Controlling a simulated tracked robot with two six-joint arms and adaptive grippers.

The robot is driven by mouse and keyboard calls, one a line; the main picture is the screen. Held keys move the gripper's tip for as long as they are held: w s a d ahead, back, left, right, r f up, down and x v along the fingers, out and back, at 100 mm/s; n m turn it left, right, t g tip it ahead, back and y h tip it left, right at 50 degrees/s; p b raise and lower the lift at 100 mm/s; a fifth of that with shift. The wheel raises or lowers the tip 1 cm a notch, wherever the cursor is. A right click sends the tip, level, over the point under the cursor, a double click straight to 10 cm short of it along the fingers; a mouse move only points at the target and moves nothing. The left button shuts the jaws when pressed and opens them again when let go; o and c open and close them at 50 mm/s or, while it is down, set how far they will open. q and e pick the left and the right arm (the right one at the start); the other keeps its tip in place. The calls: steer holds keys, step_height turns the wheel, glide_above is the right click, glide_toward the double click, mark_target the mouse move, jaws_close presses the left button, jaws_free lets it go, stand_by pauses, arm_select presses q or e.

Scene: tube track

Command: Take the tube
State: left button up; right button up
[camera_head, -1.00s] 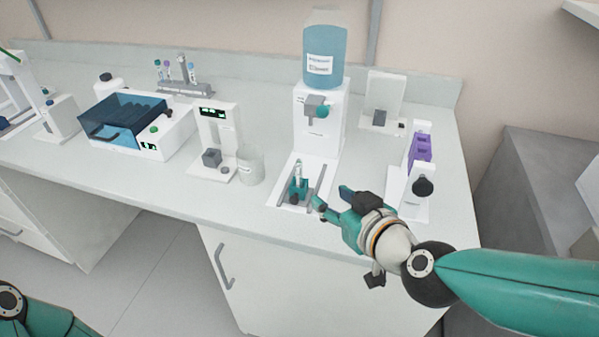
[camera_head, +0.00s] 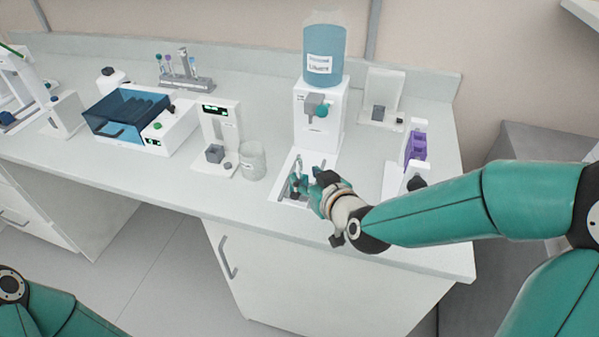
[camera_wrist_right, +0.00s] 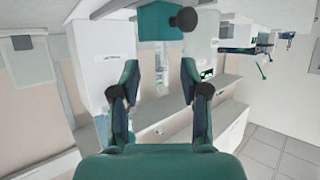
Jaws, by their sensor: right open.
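The tube (camera_head: 298,166) stands upright in a small teal holder on the track in front of the white water dispenser. In the right wrist view, a clear tube (camera_wrist_right: 163,55) shows beyond and between my fingertips, rising from the teal holder (camera_wrist_right: 158,22); that view is upside down. My right gripper (camera_head: 303,183) is at the tube and hides part of it and of the holder in the head view. Its two fingers (camera_wrist_right: 160,80) are apart, one on each side of the tube, with no clear contact. My left gripper is out of view.
The dispenser (camera_head: 318,118) with its blue bottle (camera_head: 325,52) stands behind the track. A glass beaker (camera_head: 252,161) and a white device (camera_head: 220,140) stand to the left. A white stand with a purple rack (camera_head: 415,150) is to the right, close to my right arm.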

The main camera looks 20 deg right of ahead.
mark_target(301, 173)
steer(key=p+x, duration=0.1)
steer(key=x, duration=0.3)
steer(key=shift+w+a, duration=0.1)
steer(key=shift+w, duration=0.05)
jaws_close()
